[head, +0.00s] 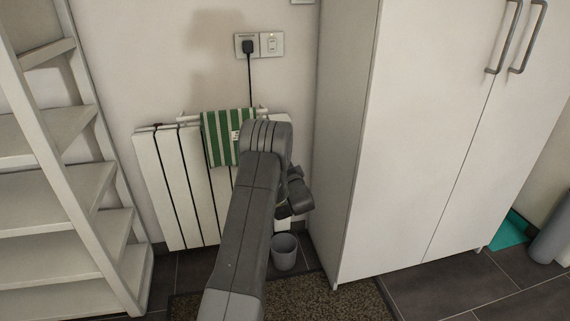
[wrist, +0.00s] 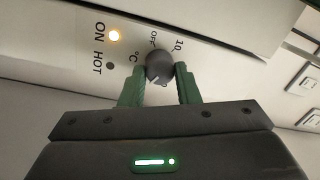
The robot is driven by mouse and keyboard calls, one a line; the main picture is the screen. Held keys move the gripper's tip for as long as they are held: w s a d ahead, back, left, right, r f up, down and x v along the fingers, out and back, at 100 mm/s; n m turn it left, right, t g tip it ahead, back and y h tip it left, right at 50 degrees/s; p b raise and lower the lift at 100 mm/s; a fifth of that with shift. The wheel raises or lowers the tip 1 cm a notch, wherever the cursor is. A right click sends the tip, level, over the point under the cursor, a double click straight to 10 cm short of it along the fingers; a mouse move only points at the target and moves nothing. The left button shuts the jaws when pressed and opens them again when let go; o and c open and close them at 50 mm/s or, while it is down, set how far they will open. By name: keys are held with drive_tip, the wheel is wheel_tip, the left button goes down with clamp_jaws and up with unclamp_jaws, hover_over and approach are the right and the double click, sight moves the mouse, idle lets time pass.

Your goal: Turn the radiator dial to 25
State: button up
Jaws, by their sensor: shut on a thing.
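The radiator (head: 170,185) stands against the wall in the head view, with my arm in front of its right part. In the wrist view its control panel (wrist: 75,40) shows the words ON and HOT, with a lit amber lamp by ON and a dark one by HOT. The dark round dial (wrist: 158,66) sits on this panel, with OFF, 10 and °C printed near it. A pale pointer mark shows on the dial's lower edge; the number it points to is hidden. My gripper (wrist: 159,72) is shut on the dial, a green finger on each side. It is hidden in the head view.
A striped green towel (head: 215,138) hangs over the radiator. A black plug (head: 248,46) with a cord sits in the wall socket above. A grey bin (head: 284,252) stands below. A white cabinet (head: 420,130) is close on the right; a shelf (head: 60,200) is on the left.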

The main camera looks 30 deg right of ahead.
drive_tip(key=shift+f, duration=0.15)
drive_tip(key=o, duration=1)
drive_tip(key=shift+s, duration=0.15)
drive_tip(key=p+v, duration=0.3)
drive_tip(key=v, duration=1)
drive_tip(key=shift+s+a, duration=0.1)
drive_tip(key=shift+s, duration=0.2)
drive_tip(key=b+x, duration=0.3)
drive_tip(key=x, duration=1.1)
drive_tip(key=shift+s, duration=0.15)
